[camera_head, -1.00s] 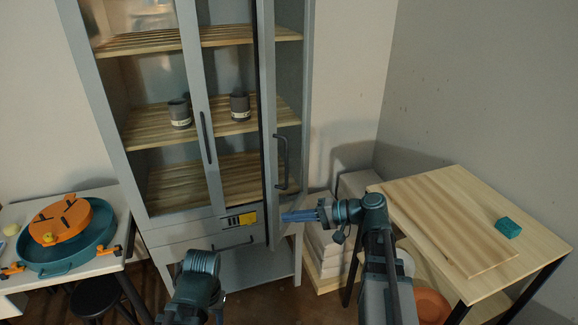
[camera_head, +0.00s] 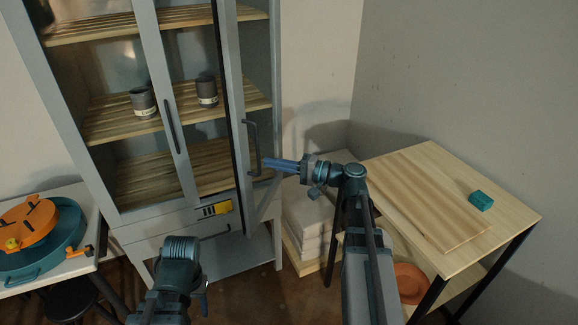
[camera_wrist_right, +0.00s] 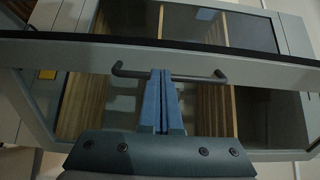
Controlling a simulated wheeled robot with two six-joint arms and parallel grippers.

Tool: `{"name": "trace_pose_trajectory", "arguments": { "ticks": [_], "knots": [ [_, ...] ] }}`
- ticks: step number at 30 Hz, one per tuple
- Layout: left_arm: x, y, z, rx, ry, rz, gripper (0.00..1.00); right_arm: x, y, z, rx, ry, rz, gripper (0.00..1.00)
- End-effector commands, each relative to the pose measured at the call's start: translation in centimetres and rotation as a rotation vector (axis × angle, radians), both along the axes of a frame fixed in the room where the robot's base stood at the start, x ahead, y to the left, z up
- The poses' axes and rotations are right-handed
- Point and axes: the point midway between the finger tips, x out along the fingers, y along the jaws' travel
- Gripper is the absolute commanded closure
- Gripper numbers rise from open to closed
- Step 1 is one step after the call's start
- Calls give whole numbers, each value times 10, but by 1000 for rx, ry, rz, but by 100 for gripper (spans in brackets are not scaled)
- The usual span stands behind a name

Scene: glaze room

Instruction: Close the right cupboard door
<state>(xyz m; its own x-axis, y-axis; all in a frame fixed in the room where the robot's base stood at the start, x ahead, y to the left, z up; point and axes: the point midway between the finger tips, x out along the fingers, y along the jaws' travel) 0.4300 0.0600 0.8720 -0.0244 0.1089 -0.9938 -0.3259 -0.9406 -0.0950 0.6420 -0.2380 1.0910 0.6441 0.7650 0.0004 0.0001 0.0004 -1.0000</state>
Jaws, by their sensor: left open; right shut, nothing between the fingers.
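The right cupboard door (camera_head: 231,92) is a grey-framed door standing ajar, seen almost edge-on in the head view. Its dark bar handle (camera_head: 252,147) faces right, towards my right gripper (camera_head: 268,163). My right gripper is shut and empty, its blue fingertips at the handle's lower part. In the right wrist view, the closed blue fingers (camera_wrist_right: 160,82) reach up to the handle bar (camera_wrist_right: 190,77) and overlap it; I cannot tell whether they touch. My left arm (camera_head: 178,268) shows at the lower left, in front of the cupboard; its fingers cannot be made out.
The left cupboard door (camera_head: 150,60) appears closed. Two dark cups (camera_head: 207,90) stand on the middle shelf. A wooden table (camera_head: 405,190) with a teal block (camera_head: 480,201) stands right. White stacked blocks (camera_head: 307,225) lie below my right gripper. A teal basin (camera_head: 60,250) stands left.

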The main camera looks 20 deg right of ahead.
Motion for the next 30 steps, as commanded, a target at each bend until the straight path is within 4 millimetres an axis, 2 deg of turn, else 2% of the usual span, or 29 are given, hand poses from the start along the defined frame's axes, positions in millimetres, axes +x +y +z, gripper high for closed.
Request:
{"name": "trace_pose_trajectory", "arguments": {
  "ticks": [3,10,30],
  "knots": [
    [0,0,0,0,0,0,50,15,18,0,0,0,3,100],
    [0,0,0,0,0,0,50,34,40,0,0,0,2,100],
    [0,0,0,0,0,0,50,41,52,0,0,0,-12,100]
  ]
}}
